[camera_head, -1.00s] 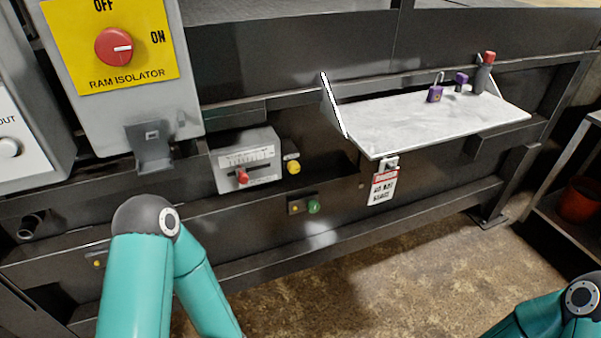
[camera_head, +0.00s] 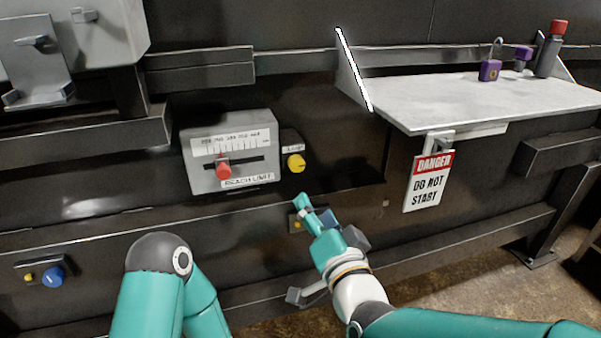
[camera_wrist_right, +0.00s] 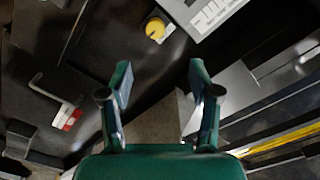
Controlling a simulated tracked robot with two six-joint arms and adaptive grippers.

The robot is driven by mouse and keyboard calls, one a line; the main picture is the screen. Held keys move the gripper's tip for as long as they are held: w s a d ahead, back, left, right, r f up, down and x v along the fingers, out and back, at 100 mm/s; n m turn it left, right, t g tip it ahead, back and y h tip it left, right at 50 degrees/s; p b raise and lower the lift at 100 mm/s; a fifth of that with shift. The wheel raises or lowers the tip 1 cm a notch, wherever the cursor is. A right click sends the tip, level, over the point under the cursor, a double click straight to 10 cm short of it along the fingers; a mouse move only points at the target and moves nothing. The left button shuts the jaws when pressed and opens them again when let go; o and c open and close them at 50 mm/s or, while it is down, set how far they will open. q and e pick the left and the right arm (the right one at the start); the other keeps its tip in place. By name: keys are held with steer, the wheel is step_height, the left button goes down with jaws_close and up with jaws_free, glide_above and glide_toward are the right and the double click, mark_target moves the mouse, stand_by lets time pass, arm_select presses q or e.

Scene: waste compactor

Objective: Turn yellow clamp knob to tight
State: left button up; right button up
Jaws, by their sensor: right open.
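The yellow clamp knob (camera_head: 295,163) sits on a small dark plate just right of the grey reach limit box (camera_head: 230,155). It also shows in the right wrist view (camera_wrist_right: 155,28), above and beyond the fingers. My right gripper (camera_head: 304,206) is below the knob and apart from it. In the right wrist view its two fingers (camera_wrist_right: 160,85) are spread, with nothing between them. The knob's small label is too blurred to read. My left arm shows at the lower left, but its gripper is out of view.
A red slider knob (camera_head: 224,169) is on the reach limit box. A grey shelf (camera_head: 450,100) to the right holds a purple padlock (camera_head: 490,70) and a red-capped object (camera_head: 548,50). A danger tag (camera_head: 428,182) hangs beneath it. A blue knob (camera_head: 53,277) is at the lower left.

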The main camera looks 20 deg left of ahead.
mark_target(297, 167)
steer(key=x, duration=1)
steer(key=d+p+x, duration=0.1)
steer(key=x, duration=0.4)
steer(key=shift+w+a, duration=0.15)
steer(key=shift+w, duration=0.35)
steer(key=c, duration=1.1)
steer(key=shift+s+a, duration=0.1)
steer(key=shift+a, duration=0.1)
steer(key=shift+c, duration=0.3)
steer(key=shift+d+f, duration=0.1)
